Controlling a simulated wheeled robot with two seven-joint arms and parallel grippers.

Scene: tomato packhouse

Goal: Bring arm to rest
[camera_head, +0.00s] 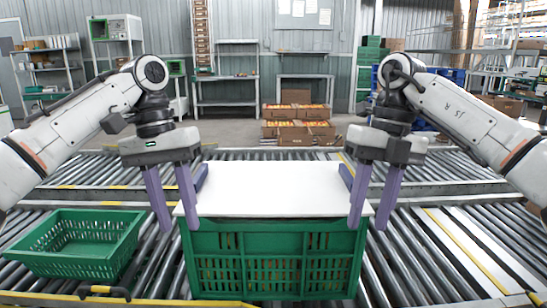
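My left gripper (178,230) points down at the left side of a large green crate (275,262) with a white board (275,190) on top. Its two purple fingers are apart with nothing visible between them. The inner fingertip overlaps the crate's left corner in the picture; I cannot tell whether it touches. My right gripper (368,228) points down at the crate's right side, also with its fingers apart and nothing visible between them. Both arms are bent and roughly mirror each other.
An empty green crate (80,272) stands on the roller conveyor (430,255) at the left. Small dark-blue pieces (201,178) show at the board's sides. Boxes of tomatoes (295,129) stand stacked beyond the conveyors. The rollers right of the large crate are clear.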

